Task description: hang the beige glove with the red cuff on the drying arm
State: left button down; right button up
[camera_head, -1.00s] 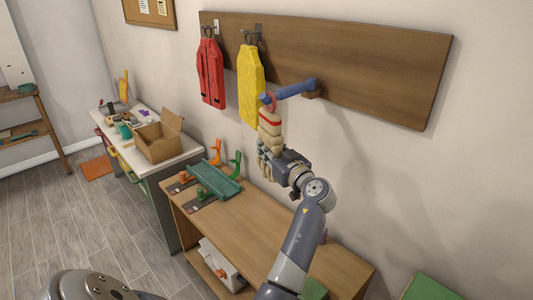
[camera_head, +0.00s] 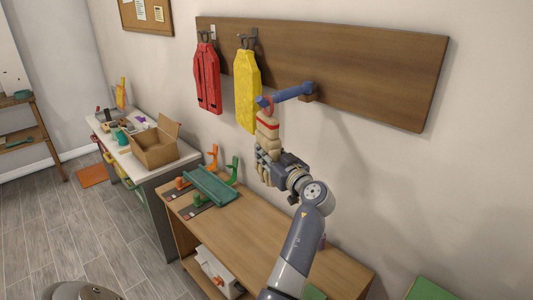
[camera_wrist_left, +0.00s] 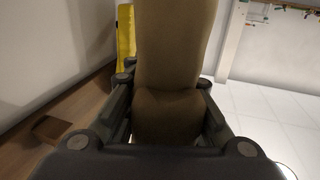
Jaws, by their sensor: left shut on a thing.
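The beige glove (camera_head: 268,131) with its red cuff band hangs upright below the end of the blue drying arm (camera_head: 291,93), which sticks out from the wooden wall board. A reddish loop (camera_head: 266,104) at the glove's top is at the arm's tip; I cannot tell whether it is around the tip or only beside it. My left gripper (camera_head: 268,163) is shut on the lower part of the glove. In the left wrist view the glove (camera_wrist_left: 172,50) fills the middle, between the fingers. My right gripper is not in view.
A red garment (camera_head: 207,78) and a yellow garment (camera_head: 246,90) hang from hooks on the wall board (camera_head: 370,70), left of the drying arm. Below stands a wooden bench (camera_head: 240,238) with a green tray (camera_head: 211,186). An open cardboard box (camera_head: 154,150) stands on the counter further left.

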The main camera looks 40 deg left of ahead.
aim_at(267, 121)
pick_arm(q)
jog(key=c, duration=1.3)
grip_release()
notch_tip(267, 121, up, 10)
